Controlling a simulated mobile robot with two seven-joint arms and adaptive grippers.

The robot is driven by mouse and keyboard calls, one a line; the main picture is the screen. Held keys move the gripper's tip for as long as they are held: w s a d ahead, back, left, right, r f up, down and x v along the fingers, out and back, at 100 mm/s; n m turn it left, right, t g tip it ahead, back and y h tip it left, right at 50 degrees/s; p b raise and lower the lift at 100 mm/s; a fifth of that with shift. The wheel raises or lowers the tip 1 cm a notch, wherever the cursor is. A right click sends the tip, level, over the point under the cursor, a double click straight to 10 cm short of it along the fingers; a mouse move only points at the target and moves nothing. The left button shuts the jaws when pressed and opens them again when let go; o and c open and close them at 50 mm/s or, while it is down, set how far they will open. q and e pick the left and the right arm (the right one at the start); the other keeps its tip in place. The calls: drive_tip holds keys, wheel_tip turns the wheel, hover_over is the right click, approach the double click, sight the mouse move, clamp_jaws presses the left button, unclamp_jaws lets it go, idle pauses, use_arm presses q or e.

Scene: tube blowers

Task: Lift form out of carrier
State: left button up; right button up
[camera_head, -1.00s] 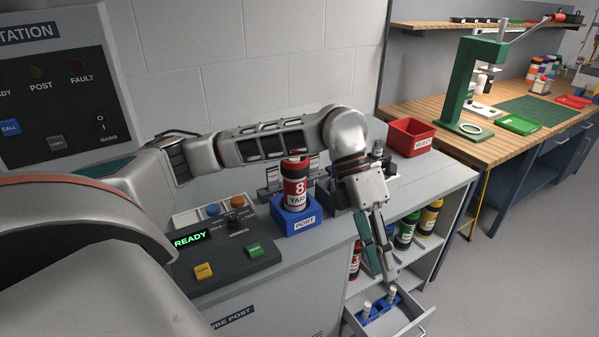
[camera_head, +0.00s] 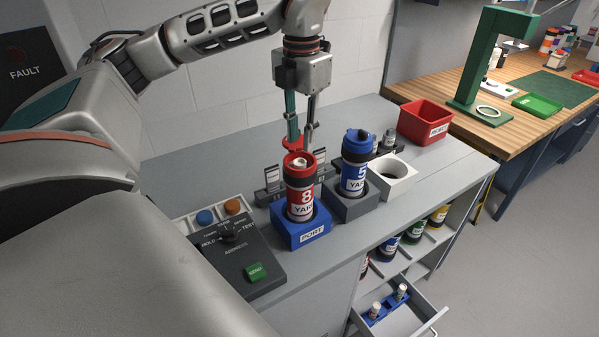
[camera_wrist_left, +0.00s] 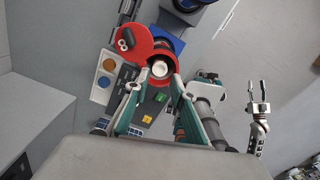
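The red carrier (camera_head: 300,196) marked 8 stands upright in the blue block labelled PORT (camera_head: 301,232). Its red lid (camera_head: 292,144) is swung open to one side; the lid also shows in the left wrist view (camera_wrist_left: 131,43). The white form (camera_head: 299,162) sits inside the carrier's open mouth, and its round top shows in the left wrist view (camera_wrist_left: 160,69). My left gripper (camera_head: 301,132) points down just above the carrier. Its fingers are apart and empty, with the form's top between and beyond them in the left wrist view. My right gripper (camera_wrist_left: 258,87) shows only in that view, open and empty.
A blue carrier (camera_head: 355,165) marked 5 stands close by in a grey block. A white holder (camera_head: 391,178) and a red bin (camera_head: 425,122) are farther right. A control panel (camera_head: 232,245) lies left. The open drawer (camera_head: 400,318) holds a blue rack with white pieces.

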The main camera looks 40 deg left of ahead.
sight(300, 162)
use_arm(q)
drive_tip(key=f, duration=0.7)
drive_tip(key=shift+s+d, duration=0.1)
drive_tip(key=shift+s, duration=0.3)
drive_tip(key=shift+w+f, duration=0.25)
drive_tip(key=shift+f, duration=0.15)
drive_tip(key=shift+s+r, duration=0.1)
drive_tip(key=shift+c, duration=2.3)
